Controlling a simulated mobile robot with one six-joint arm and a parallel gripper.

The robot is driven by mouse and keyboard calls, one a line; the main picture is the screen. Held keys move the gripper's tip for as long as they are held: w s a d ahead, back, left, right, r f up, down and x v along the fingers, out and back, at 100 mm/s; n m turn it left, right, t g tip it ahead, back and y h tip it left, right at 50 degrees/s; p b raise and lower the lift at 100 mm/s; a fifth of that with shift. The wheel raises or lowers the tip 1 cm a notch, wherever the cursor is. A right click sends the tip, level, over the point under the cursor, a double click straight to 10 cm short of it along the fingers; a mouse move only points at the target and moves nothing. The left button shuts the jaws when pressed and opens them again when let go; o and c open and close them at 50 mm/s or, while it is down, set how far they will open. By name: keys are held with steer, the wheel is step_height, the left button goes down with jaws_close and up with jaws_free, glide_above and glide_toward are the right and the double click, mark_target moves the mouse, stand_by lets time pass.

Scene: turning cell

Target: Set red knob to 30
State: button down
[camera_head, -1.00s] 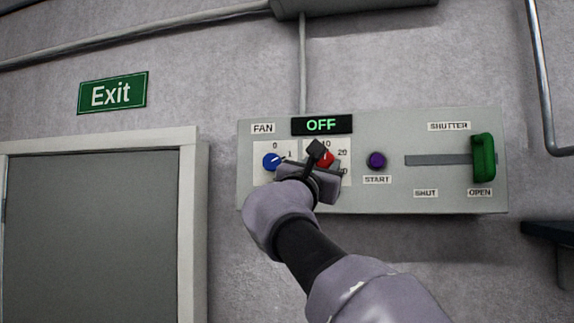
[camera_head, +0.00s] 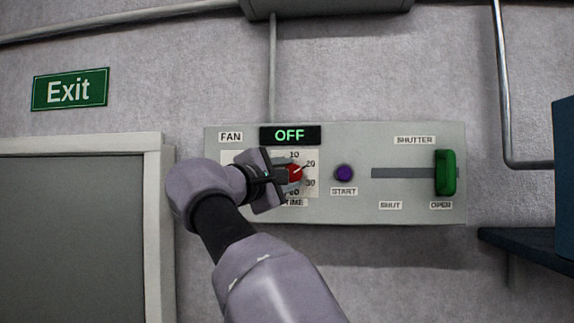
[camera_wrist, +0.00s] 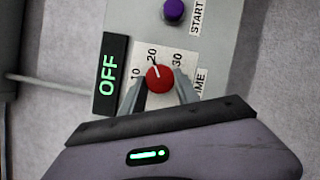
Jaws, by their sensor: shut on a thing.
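The red knob (camera_head: 296,173) sits on a white dial plate marked 10, 20, 30 and a partly hidden further number, labelled TIME. It also shows in the wrist view (camera_wrist: 159,79), where its white pointer line points at about 20. My gripper (camera_head: 286,175) reaches in from the left in the head view. In the wrist view its two fingers (camera_wrist: 162,88) lie on either side of the red knob, shut on it. The arm and gripper hide the fan's dial in the head view.
The panel (camera_head: 340,211) also bears a purple START button (camera_head: 344,173) close right of the dial, an OFF display (camera_head: 290,135) above, and a green shutter handle (camera_head: 445,173) at OPEN. A dark shelf (camera_head: 520,242) juts out at lower right.

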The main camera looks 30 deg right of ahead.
steer(key=m+y+p, duration=0.1)
steer(key=m+p, duration=0.1)
steer(key=m, duration=0.1)
steer(key=m+y+p, duration=0.2)
steer(key=m, duration=0.1)
steer(key=r+m+g+y+p, duration=0.1)
steer(key=m+p, duration=0.1)
steer(key=m, duration=0.2)
steer(key=shift+d+y+p, duration=0.1)
steer(key=shift+y+p, duration=0.2)
steer(key=shift+p, duration=0.1)
stand_by(0.3)
steer(key=c, duration=0.9)
jaws_free()
steer(key=shift+s, duration=0.1)
steer(key=v, duration=1.7)
steer(key=shift+r, duration=0.25)
steer(key=shift+s, duration=0.1)
